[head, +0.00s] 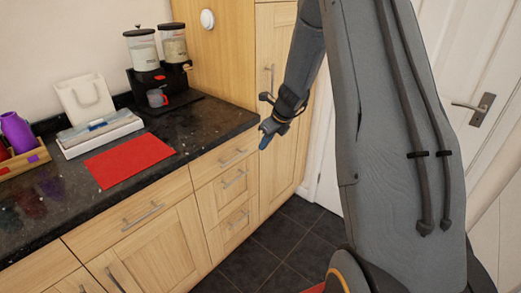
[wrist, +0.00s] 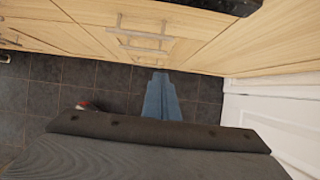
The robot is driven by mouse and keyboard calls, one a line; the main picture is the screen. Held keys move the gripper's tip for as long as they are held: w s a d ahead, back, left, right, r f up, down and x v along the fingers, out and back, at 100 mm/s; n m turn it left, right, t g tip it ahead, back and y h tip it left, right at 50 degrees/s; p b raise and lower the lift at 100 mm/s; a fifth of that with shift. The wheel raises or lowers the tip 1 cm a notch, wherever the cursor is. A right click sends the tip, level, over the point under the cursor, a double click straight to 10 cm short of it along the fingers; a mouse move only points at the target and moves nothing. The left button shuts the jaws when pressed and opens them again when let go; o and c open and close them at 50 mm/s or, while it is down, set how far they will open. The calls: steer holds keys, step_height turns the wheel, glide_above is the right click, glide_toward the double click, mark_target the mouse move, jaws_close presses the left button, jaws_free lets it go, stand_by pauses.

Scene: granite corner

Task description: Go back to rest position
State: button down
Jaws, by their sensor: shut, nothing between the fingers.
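My gripper (head: 265,139) hangs in front of the wooden cabinets, just off the right end of the granite counter (head: 200,120) in the head view. Its blue-grey fingers are together and hold nothing. In the wrist view the shut fingers (wrist: 160,78) point toward the drawer fronts, with dark floor tiles behind them. My arm rises from the lower right of the head view and bends down to the gripper.
On the counter are a red mat (head: 130,160), a white box (head: 100,134), a white bag (head: 86,100), a wooden tray (head: 40,157) with a purple vase (head: 16,131), and a dispenser (head: 160,82) with a grey mug (head: 157,98). A white door (head: 475,70) stands right. Tiled floor (head: 285,240) is clear.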

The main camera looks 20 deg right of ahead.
steer(key=s+a+r+n+g, duration=0.1)
steer(key=s+a+n, duration=0.3)
steer(key=s+n, duration=0.6)
steer(key=s+a+r+n+g+h, duration=0.1)
steer(key=s+a+r+n, duration=0.3)
steer(key=s+n, duration=0.6)
steer(key=s+a+r+n+g+h, duration=0.1)
steer(key=s+a+r+n, duration=0.2)
steer(key=s+n, duration=0.7)
steer(key=shift+s+a+n, duration=0.3)
steer(key=shift+s+a, duration=0.3)
steer(key=shift+a, duration=0.15)
steer(key=shift+r, duration=0.15)
